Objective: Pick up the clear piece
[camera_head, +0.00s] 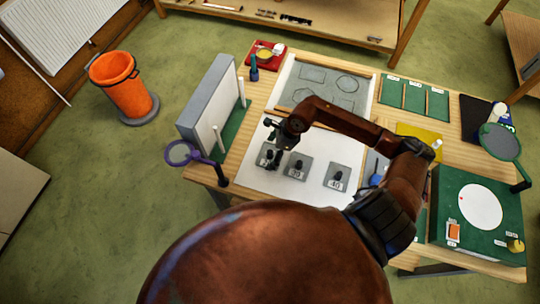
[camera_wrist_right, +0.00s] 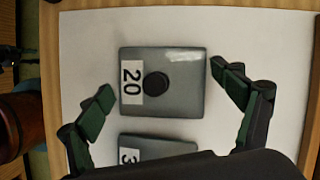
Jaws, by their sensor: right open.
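Three grey square plates, each with a black round knob and a number label, lie in a row on a white sheet (camera_head: 300,191). The leftmost plate (camera_head: 262,161), labelled 20 (camera_wrist_right: 185,88), is under my right gripper (camera_head: 274,132). The middle plate (camera_head: 290,172) and the right plate (camera_head: 338,185), labelled 40, lie to its right. In the wrist view my right gripper (camera_wrist_right: 170,110) is open and empty, its fingers apart on either side of the plate labelled 20, not visibly touching it. I cannot tell which item is the clear piece. My left gripper is not in view.
A grey upright panel (camera_head: 208,100) and a purple-rimmed magnifier (camera_head: 180,153) stand at the left table edge. A drawing sheet (camera_head: 318,72) lies behind. A green board with a white disc (camera_head: 481,206) is at the right. An orange bin (camera_head: 122,90) stands on the floor.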

